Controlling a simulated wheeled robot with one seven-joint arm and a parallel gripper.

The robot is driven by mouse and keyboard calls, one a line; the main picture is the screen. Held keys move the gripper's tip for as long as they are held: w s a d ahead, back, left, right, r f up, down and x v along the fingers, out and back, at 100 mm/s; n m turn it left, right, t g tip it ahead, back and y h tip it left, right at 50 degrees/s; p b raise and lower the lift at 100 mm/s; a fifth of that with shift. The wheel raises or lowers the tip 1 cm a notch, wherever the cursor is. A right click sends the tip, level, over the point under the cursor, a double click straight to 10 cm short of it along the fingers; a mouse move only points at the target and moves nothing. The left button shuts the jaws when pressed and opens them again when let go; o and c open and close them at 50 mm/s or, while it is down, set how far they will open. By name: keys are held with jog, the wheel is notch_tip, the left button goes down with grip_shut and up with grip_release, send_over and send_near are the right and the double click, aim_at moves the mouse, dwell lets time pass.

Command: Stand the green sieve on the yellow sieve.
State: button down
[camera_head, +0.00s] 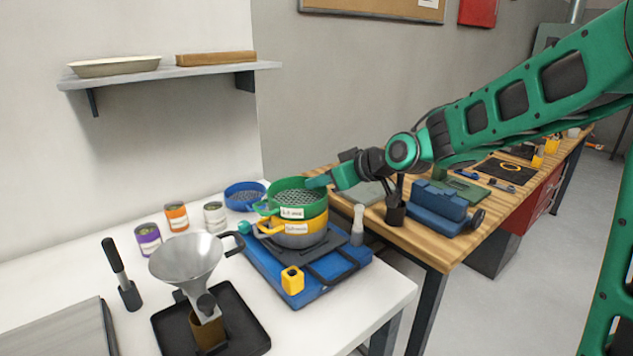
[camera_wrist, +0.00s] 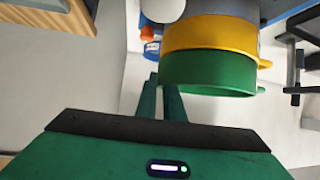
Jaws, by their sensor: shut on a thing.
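The green sieve (camera_head: 297,197), with a white label and perforated floor, sits level on top of the yellow sieve (camera_head: 313,226) in the head view. No gap shows between them. In the wrist view the green sieve (camera_wrist: 208,73) and yellow sieve (camera_wrist: 210,35) touch along their edges, stacked in line. My gripper (camera_head: 318,183) is at the right rim of the green sieve. In the wrist view my gripper's fingers (camera_wrist: 161,92) are close together at the edge of the green sieve, shut on its wall. The exact contact is partly hidden.
The stack stands over a grey pan on a blue shaker (camera_head: 262,262). A blue sieve (camera_head: 243,190), several cans, a funnel (camera_head: 187,258) and a black tray (camera_head: 240,325) stand to the left. A wooden bench (camera_head: 480,232) with a blue vise (camera_head: 437,203) lies right.

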jog(key=shift+f, duration=0.1)
jog(key=c, duration=1.8)
grip_release()
jog(key=v, duration=1)
jog(key=s+d+f+m+g+h, duration=0.25)
jog(key=s+d+f+m, duration=0.2)
jog(key=s+d, duration=0.4)
jog(key=s+d+f+m+g+h, duration=0.1)
jog(key=s+d+f+m+h, duration=0.3)
jog(key=d, duration=0.8)
jog(key=s+d+f+m+g, duration=0.2)
jog(key=s+d+m, duration=0.1)
jog(key=s, duration=0.7)
jog(key=s+d+f+m+g+h, duration=0.1)
jog(key=s+d+f+m+g, duration=0.2)
jog(key=s, duration=0.8)
jog(key=shift+s+d+f+m, duration=0.2)
jog(key=shift+d+f+m, duration=0.15)
jog(key=shift+d, duration=0.65)
